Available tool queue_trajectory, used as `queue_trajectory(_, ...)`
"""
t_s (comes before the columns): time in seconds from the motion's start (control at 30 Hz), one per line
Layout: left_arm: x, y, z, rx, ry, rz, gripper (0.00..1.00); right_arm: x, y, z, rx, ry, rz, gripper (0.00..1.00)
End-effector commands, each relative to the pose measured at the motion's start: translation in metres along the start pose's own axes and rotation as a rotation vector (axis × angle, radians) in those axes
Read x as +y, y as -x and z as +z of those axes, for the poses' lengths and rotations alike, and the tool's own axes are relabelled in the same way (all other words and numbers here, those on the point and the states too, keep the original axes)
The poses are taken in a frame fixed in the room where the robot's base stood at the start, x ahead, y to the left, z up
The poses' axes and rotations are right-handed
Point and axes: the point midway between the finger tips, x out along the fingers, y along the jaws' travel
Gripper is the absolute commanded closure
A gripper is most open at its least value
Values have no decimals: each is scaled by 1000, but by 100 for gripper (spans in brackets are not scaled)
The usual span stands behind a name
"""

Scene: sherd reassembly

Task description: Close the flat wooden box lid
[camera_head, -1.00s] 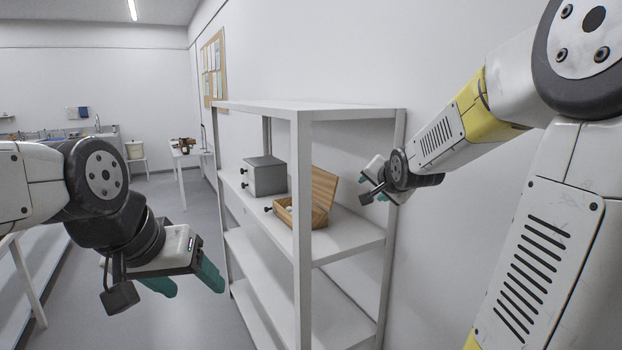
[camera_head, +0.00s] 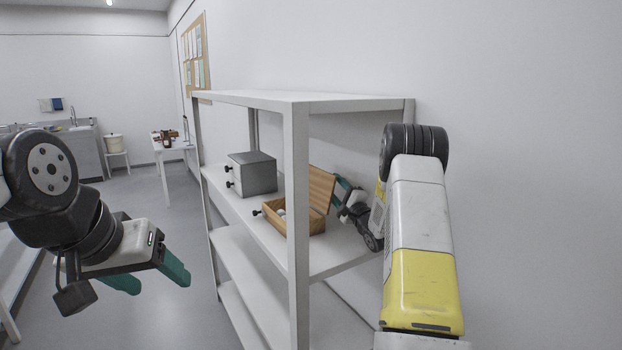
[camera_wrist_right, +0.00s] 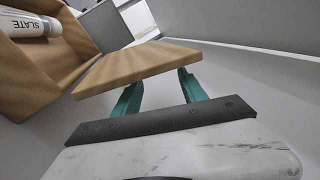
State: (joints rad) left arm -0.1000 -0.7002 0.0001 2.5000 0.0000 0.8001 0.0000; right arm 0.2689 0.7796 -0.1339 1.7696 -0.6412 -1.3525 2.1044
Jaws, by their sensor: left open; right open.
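The flat wooden box (camera_head: 275,212) sits on the shelf with its lid (camera_head: 320,189) raised, standing open. In the right wrist view the lid (camera_wrist_right: 135,66) stretches across just beyond my right fingertips, and the box interior (camera_wrist_right: 62,60) lies to the left. A white cylinder marked SLATE (camera_wrist_right: 28,24) lies inside the box. My right gripper (camera_wrist_right: 157,88) is open behind the lid; whether it touches the lid I cannot tell. In the head view its fingers (camera_head: 343,186) are partly hidden by the lid. My left gripper (camera_head: 160,276) is open and empty, left of the shelf, over the floor.
A white shelf unit (camera_head: 300,100) has uprights and a top board around the box. A grey drawer cabinet (camera_head: 252,175) with dark knobs stands left of the box. The wall is close behind the shelf. Lower shelves look empty.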

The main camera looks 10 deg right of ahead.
Motion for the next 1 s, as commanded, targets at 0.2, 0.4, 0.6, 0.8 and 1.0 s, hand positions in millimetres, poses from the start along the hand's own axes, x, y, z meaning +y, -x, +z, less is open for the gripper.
queue_trajectory(0.2,0,0,0,0,0,0,36,0,-37,2,-2,2,0,50)
queue_trajectory(0.4,0,0,0,0,0,0,36,1,-58,0,1,2,2,50)
queue_trajectory(0.6,0,0,0,0,0,0,36,0,-64,0,2,2,1,50)
queue_trajectory(0.8,0,0,0,0,0,0,36,0,-63,0,2,2,2,62)
queue_trajectory(1.0,0,0,0,0,0,0,36,0,-63,0,2,2,2,100)
